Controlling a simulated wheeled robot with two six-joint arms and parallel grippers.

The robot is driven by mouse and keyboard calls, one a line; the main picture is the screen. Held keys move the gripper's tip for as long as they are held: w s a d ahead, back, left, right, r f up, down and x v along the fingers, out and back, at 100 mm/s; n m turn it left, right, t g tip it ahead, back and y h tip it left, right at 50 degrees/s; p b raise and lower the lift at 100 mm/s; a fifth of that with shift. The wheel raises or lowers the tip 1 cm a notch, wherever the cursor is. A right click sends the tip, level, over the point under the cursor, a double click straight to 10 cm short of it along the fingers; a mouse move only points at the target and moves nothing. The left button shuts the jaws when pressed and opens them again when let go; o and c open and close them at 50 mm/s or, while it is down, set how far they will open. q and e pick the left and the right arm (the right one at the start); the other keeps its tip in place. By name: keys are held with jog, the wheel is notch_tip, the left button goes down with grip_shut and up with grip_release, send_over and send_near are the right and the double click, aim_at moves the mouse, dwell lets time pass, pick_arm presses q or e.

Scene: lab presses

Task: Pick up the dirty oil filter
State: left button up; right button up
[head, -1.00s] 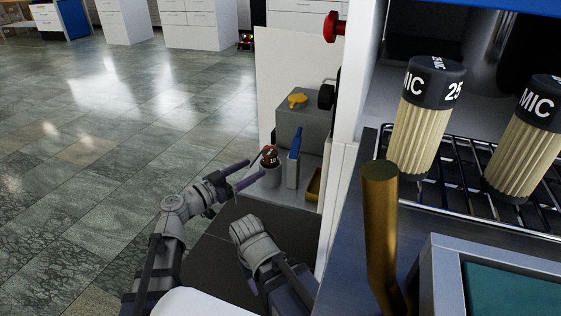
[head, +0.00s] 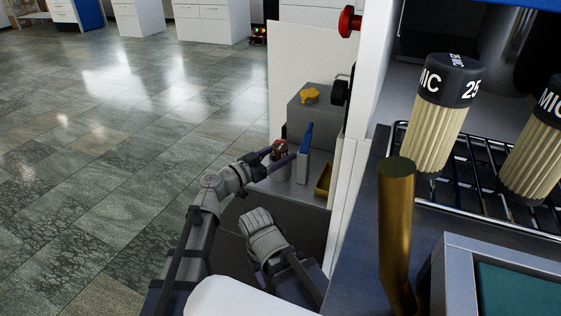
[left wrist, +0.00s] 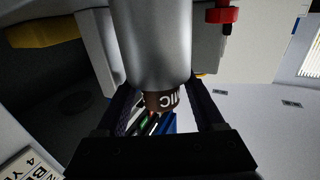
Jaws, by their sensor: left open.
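The dirty oil filter, by its brown top (head: 280,145), stands in a grey metal cylinder (head: 281,172) on the low shelf. In the left wrist view its brown band with white letters (left wrist: 162,100) juts from the large grey cylinder (left wrist: 152,45), the picture being turned over. My left gripper (head: 280,155) is open, with its purple fingers reaching to the filter from the left. In the left wrist view the fingers lie on either side of the brown band; contact cannot be told.
A blue-topped bottle (head: 305,140) stands close right of the filter. A yellow tray (head: 323,181) and a grey block (head: 318,125) are near. A brass post (head: 396,215) and beige filters (head: 436,130) on a rack are at right. Open floor lies left.

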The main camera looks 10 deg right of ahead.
pick_arm(q)
jog(key=shift+d, duration=0.15)
jog(key=shift+c, duration=0.2)
grip_shut()
jog(key=shift+w, duration=0.1)
dwell(0.3)
notch_tip(320, 180, up, 10)
jog(key=p, duration=1)
